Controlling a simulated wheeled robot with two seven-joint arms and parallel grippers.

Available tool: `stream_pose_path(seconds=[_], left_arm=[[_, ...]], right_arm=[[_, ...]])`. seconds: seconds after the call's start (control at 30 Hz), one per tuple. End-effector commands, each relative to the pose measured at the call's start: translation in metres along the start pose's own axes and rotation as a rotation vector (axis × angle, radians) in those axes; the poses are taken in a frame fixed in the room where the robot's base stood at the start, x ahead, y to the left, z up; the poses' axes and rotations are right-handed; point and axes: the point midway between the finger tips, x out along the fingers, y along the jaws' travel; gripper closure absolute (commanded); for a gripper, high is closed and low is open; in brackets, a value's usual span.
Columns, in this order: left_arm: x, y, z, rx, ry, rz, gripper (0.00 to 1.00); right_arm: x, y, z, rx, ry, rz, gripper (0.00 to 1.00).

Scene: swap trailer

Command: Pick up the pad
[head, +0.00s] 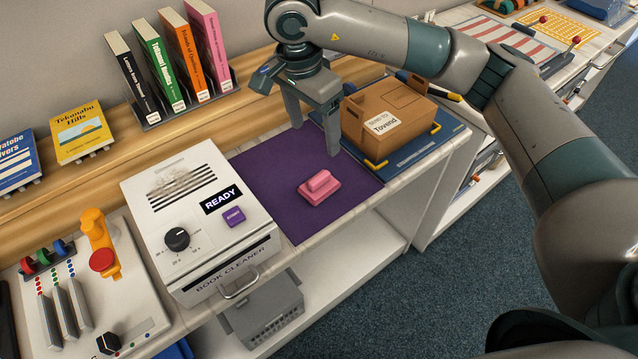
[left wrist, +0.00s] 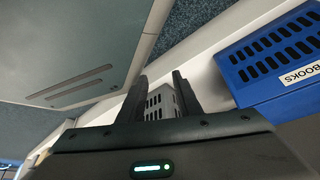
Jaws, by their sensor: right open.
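A pink pad (head: 319,187) with a raised grip along its top lies on the purple mat (head: 263,193), near the mat's front middle. My right gripper (head: 314,140) is open and empty, its fingers pointing down over the back of the mat. It is behind and above the pad, apart from it, close to the left side of a cardboard box. My left gripper does not show in the head view. In the left wrist view my left gripper (left wrist: 160,78) has its two fingers apart with nothing held between them.
The book cleaner (head: 160,215) stands left of the mat. The cardboard box (head: 408,110) sits on a blue mat to the right. Books (head: 168,65) stand in a rack behind. A blue crate (left wrist: 250,82) shows in the left wrist view.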

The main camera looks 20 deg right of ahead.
Motion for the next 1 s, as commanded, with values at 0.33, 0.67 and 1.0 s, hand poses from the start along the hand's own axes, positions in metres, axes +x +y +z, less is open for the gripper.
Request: stream_pose_path(seconds=[0.33,0.67,1.0], left_arm=[[-0.016,-0.009,0.051,0.001,-0.129,-0.011,0.69],[-0.038,-0.018,0.105,-0.001,-0.264,-0.021,0.69],[-0.049,-0.022,0.131,-0.002,-0.328,-0.025,0.69]], right_arm=[[0.045,0.002,0.0,0.002,-0.002,0.006,0.28],[0.091,0.001,0.001,0.001,-0.002,0.004,0.28],[0.114,0.001,0.001,0.0,0.0,0.001,0.28]])
